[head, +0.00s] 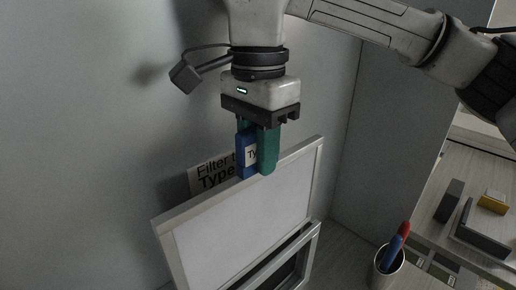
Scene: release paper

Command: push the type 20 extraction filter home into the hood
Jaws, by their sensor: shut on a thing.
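My gripper (256,160) points down with its green fingers shut on a blue labelled piece (246,160), apparently the extraction filter. Its white label reads "Ty"; the rest, including any type number, is hidden by the near finger. The piece is at the upper edge of a pale framed panel (240,222), apparently part of the hood. The lower end of the piece meets or passes behind that edge; I cannot tell whether it sits in a slot. A sign (207,174) behind the panel reads "Filter t…" and "Type…", partly covered by the blue piece and the panel.
A second frame with a dark opening (283,272) is below the panel. A cup (387,272) with a red and a blue pen stands at the lower right. Dark grey blocks (449,201) and a yellow block (493,202) lie further right. A grey wall is behind.

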